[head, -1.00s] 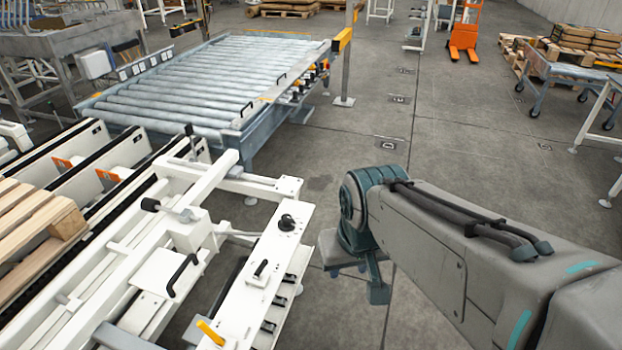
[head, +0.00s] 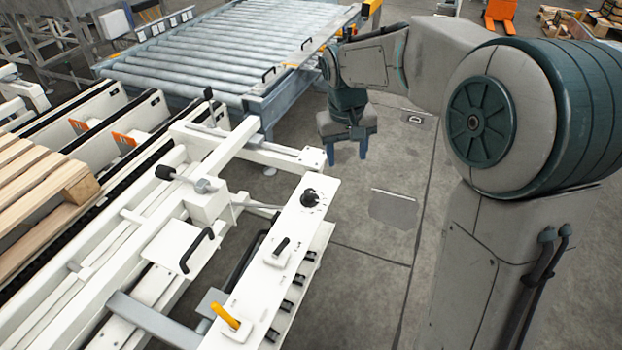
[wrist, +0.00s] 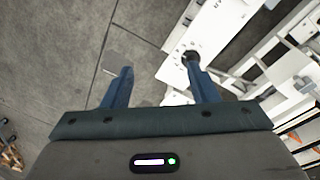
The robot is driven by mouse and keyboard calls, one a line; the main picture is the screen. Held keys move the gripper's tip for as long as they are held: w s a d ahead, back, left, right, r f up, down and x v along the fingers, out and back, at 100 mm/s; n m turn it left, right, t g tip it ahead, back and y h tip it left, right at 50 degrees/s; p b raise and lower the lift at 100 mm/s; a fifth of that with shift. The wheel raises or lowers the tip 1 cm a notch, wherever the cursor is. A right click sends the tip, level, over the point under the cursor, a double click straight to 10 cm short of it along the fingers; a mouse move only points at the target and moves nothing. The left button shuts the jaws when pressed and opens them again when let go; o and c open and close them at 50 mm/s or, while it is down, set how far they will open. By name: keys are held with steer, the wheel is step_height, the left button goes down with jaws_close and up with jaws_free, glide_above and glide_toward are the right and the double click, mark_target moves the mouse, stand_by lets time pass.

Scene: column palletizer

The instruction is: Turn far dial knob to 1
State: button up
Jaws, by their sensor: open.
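The far dial knob (head: 311,196) is a round black knob with dark scale marks around it, at the far end of the narrow white control panel (head: 252,288). Its pointer and scale numbers are too small to read. My gripper (head: 346,154) hangs above and beyond the knob, slightly to its right in the head view, fingers pointing down, open, empty and apart from it. In the wrist view the two blue fingers (wrist: 158,68) are spread, with the white panel (wrist: 205,35) beyond the right finger. A dark shape by that fingertip looks like the knob, partly hidden.
A black switch (head: 281,246) and a yellow lever (head: 225,316) sit nearer on the same panel. A black handle (head: 196,250) and white machine frame lie to the left. A roller conveyor (head: 215,55) stands behind. The floor (head: 370,270) right of the panel is clear.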

steer(key=n+g+b, duration=0.1)
steer(key=b, duration=0.1)
glide_toward(310, 191)
steer(key=shift+y, duration=0.4)
steer(key=f, duration=0.6)
steer(key=f+b, duration=0.1)
steer(key=f, duration=0.2)
steer(key=shift+s+d+f, duration=0.1)
steer(key=shift+d, duration=0.2)
steer(key=c, duration=1)
